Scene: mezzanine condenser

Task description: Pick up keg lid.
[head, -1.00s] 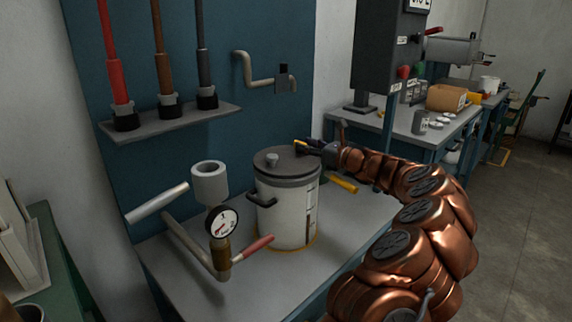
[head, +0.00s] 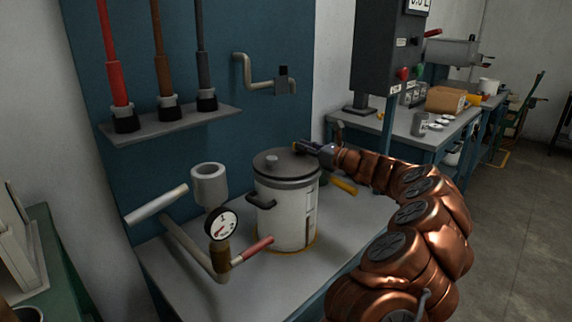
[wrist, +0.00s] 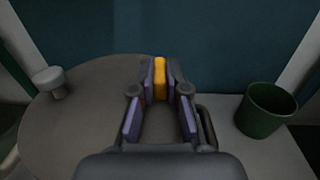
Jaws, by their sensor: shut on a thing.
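My gripper (head: 302,148) reaches in from the right at the lid's far right edge. In the wrist view, my gripper (wrist: 160,80) is shut on a narrow yellow tab (wrist: 160,77) at the lid's rim. How the tab joins the lid is hidden by the fingers.
A pressure gauge (head: 223,225) and pipework with a red handle (head: 252,249) stand left of the keg. A yellow handle (head: 343,186) is on its right. A green cup (wrist: 266,110) stands beside the keg. The bench front (head: 265,290) is clear.

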